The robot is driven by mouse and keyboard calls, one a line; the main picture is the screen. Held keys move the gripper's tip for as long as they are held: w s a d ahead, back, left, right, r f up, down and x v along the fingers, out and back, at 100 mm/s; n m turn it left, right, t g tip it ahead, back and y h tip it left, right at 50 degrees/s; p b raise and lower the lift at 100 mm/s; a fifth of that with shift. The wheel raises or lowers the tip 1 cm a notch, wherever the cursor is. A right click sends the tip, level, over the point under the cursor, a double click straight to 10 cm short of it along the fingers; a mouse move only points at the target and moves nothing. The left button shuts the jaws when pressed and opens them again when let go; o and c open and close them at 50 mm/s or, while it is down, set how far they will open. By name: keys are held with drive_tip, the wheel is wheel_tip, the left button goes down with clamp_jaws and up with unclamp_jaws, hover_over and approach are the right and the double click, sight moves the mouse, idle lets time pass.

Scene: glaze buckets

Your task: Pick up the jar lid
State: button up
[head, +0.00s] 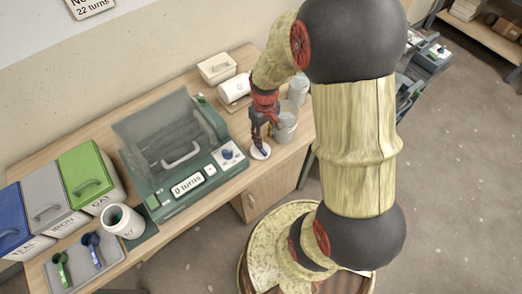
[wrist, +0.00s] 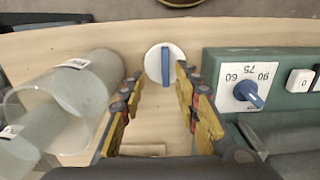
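The jar lid is a white disc with a blue bar handle. It lies flat on the wooden table (head: 225,180) near its front edge, right of the green machine, in the head view (head: 260,152) and the wrist view (wrist: 152,62). My gripper points down at the lid in the head view (head: 263,140). In the wrist view its two fingers (wrist: 159,75) are apart with nothing between them but table, and the lid sits at their tips. The blue handle stands between the finger lines, apart from both.
The green machine (head: 150,200) with a dial and "0 turns" display stands left of the lid. A translucent bucket (head: 285,124) stands close on the other side. An open white jar (head: 123,221), lidded bins (head: 88,170) and a scoop tray (head: 75,270) are farther left.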

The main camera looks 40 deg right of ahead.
drive_tip(key=f+b, duration=0.1)
drive_tip(key=f, duration=0.3)
drive_tip(key=w+a+f+b, duration=0.1)
drive_tip(key=f, duration=0.2)
drive_tip(key=shift+b, duration=0.3)
drive_tip(key=shift+r, duration=0.1)
drive_tip(key=shift+c, duration=0.5)
drive_tip(key=shift+s, duration=0.1)
clamp_jaws()
